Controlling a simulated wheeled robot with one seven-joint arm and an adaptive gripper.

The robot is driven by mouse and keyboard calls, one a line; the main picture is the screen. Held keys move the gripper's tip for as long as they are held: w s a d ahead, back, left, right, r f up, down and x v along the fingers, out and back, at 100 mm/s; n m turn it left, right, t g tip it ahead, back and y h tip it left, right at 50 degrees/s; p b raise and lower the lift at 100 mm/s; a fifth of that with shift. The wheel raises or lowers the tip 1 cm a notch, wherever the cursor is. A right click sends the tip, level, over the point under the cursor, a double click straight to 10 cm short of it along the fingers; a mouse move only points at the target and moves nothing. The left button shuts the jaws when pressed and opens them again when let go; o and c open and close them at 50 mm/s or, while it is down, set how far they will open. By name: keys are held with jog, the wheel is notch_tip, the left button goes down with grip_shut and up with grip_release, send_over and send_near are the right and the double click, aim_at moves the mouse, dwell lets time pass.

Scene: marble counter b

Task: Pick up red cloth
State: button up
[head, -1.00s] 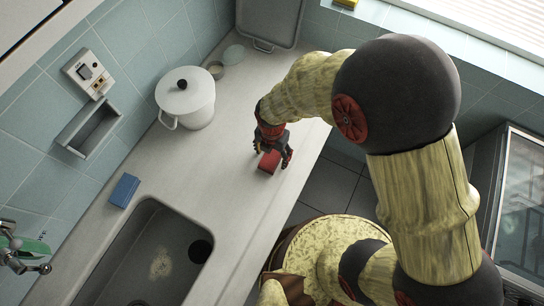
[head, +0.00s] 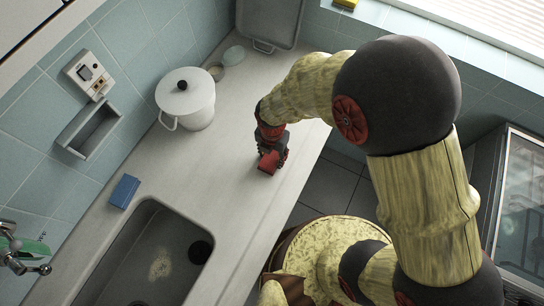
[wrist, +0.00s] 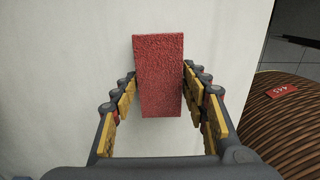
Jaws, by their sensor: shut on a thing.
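The red cloth (head: 268,167) is a small, folded, block-like piece with a rough surface, on the pale counter near its right edge. It also shows in the wrist view (wrist: 158,72), upright in the picture between the fingers. My gripper (head: 272,158) is above it in the head view, pointing down. In the wrist view my gripper (wrist: 158,98) has its yellow-padded fingers shut on the cloth's left and right sides. The cloth's far end sticks out past the fingertips. I cannot tell any gap between the cloth and the counter.
A white lidded pot (head: 186,98) stands at the back left. A blue sponge (head: 124,191) lies beside the dark sink (head: 150,262). Small bowls (head: 216,71) and a grey tray (head: 268,22) are at the far end. The counter (head: 225,180) around the cloth is clear.

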aim_at(272, 156)
jog(key=shift+r, duration=0.4)
notch_tip(272, 156, up, 2)
jog(key=shift+r+p, duration=0.15)
jog(key=shift+p, duration=0.45)
jog(key=s+r+p, duration=0.3)
jog(key=s+r, duration=0.7)
jog(key=s, duration=0.4)
jog(key=shift+a, duration=0.15)
